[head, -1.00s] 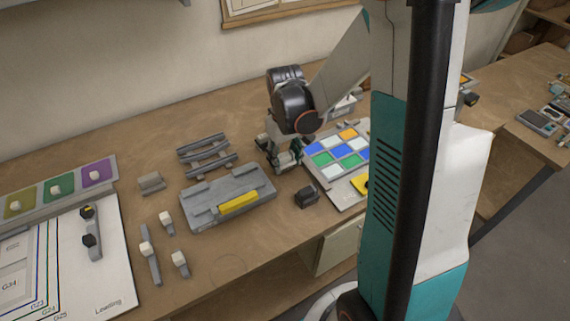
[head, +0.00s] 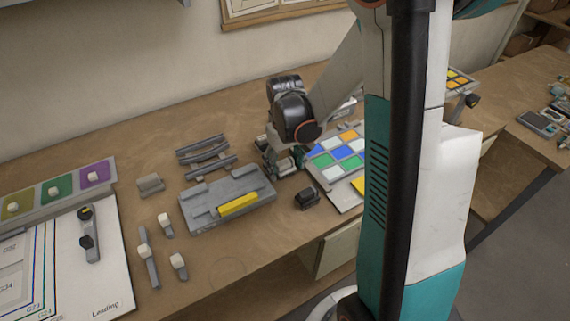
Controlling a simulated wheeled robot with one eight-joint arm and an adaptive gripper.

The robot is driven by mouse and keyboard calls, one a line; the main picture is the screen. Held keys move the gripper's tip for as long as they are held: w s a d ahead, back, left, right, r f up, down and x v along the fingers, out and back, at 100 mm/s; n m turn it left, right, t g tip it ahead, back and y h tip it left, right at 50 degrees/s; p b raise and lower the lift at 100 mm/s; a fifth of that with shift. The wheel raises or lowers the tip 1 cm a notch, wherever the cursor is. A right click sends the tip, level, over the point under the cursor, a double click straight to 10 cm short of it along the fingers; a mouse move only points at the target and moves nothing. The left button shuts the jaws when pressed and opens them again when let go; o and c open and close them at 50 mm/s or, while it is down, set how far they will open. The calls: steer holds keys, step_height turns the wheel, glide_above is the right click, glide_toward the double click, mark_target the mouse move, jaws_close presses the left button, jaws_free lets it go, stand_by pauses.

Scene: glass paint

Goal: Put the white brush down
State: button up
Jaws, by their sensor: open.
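My gripper (head: 281,163) is open, pointing down low over the table between the grey rack and the coloured grid panel (head: 333,174). Its fingers are small and dark here, and I see no brush clearly between them. I cannot pick out the white brush with certainty. Small grey tools with white ends lie to the left of the grey block: a long one (head: 147,260), a short one (head: 165,225) and another short one (head: 179,266). My column hides the right part of the grid panel, so a brush there would be out of sight.
A grey block (head: 204,217) with a yellow bar (head: 239,204) lies left of my gripper. A slatted grey rack (head: 203,148) stands behind it. A small dark block (head: 307,198) lies in front of the gripper. A printed sheet (head: 114,276) covers the left. Bare table lies front centre.

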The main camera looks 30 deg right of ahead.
mark_target(285, 161)
step_height(285, 161, up, 12)
steer(key=p, duration=0.3)
steer(key=shift+r+p, duration=0.15)
steer(key=shift+p, duration=0.25)
